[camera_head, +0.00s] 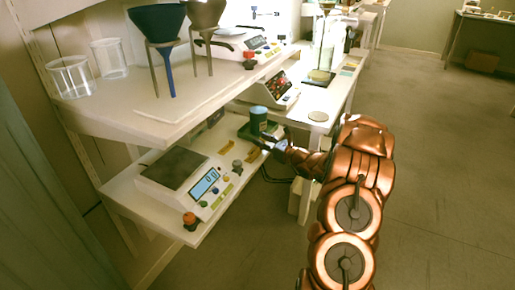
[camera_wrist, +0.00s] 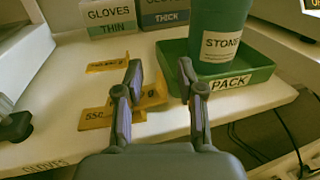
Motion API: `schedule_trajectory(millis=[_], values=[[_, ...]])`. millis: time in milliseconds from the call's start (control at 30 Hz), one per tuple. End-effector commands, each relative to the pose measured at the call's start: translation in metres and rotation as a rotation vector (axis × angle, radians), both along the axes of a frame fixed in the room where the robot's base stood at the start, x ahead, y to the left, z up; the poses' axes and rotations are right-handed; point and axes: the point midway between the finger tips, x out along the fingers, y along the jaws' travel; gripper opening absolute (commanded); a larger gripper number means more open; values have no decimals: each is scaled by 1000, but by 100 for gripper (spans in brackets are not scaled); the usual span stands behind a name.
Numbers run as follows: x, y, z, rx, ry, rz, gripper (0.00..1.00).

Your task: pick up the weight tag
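Yellow tags lie flat on the white shelf. In the wrist view, one tag with dark print starting "55" (camera_wrist: 97,118) is at the lower left. Another yellow tag (camera_wrist: 153,94) is partly hidden behind my left finger. A third (camera_wrist: 108,65) lies farther back. I cannot tell which one is the weight tag. My gripper (camera_wrist: 160,68) is open above the shelf, with nothing seen between its fingers; its left finger overlaps the middle tag in the picture. In the head view, my gripper (camera_head: 268,141) reaches in at the shelf edge, and a tag (camera_head: 226,156) shows to its left.
A green tray (camera_wrist: 262,66) labelled PACK holds a green cylinder labelled STONE (camera_wrist: 217,25), close to my right finger. Boxes labelled GLOVES THIN (camera_wrist: 108,17) and THICK (camera_wrist: 165,14) stand behind. A scale (camera_head: 178,178) stands at left; an upper shelf (camera_head: 150,115) overhangs.

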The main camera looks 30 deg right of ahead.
Motion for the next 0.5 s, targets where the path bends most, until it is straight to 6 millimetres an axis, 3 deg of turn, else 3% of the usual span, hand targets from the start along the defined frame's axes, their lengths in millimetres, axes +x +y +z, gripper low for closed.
schedule_trajectory(millis=[300, 500], values=[[4, 1, 0, 0, 0, -1, 38], [4, 1, 0, 0, 0, -1, 17]])
